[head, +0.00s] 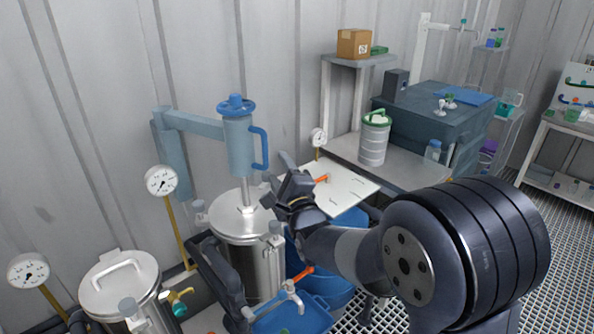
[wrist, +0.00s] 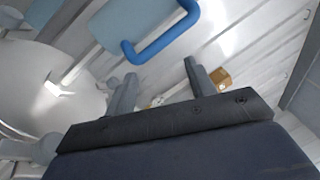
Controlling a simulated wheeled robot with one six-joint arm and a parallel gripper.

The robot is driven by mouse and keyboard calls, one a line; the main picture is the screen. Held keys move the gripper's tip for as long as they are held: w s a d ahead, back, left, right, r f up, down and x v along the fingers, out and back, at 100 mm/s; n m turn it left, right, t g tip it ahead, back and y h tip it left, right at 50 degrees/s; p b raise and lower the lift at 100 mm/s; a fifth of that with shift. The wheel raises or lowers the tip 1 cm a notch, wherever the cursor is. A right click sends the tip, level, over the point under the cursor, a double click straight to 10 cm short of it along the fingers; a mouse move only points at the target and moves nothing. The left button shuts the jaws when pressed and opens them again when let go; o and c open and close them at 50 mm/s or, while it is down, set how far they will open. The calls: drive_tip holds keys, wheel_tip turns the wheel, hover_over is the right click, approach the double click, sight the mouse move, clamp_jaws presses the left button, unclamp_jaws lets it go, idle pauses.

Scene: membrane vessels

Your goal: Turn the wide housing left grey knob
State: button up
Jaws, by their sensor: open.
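The wide steel housing (head: 240,260) stands upright at the centre of the head view, with a grey knob at each side of its rim. Its left grey knob (head: 199,208) is at the far left of the rim, and the right grey knob (head: 275,229) is at the near right. My gripper (head: 278,192) is open and empty, above and right of the housing lid, apart from the left knob. In the wrist view my gripper (wrist: 160,70) shows two spread fingers. The steel lid (wrist: 65,80) and a grey knob (wrist: 47,146) show at left; I cannot tell which knob.
A blue cylinder (head: 240,145) with a looped handle stands over the lid on a bracket. A narrower vessel (head: 120,282) and gauges stand left. Blue tubs (head: 325,285), a white board (head: 340,190) and orange-handled taps lie right and front. The wall is close behind.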

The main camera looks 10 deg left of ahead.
drive_tip(key=shift+w+d+r+m+t+h, duration=0.2)
drive_tip(key=shift+d+r+m+t+h, duration=0.15)
drive_tip(key=shift+d+m, duration=0.3)
drive_tip(key=shift+w+d+r+m+t+h, duration=0.15)
drive_tip(key=shift+d+r+m+t, duration=0.1)
drive_tip(key=shift+d+m+t, duration=0.4)
drive_tip(key=shift+a, duration=0.1)
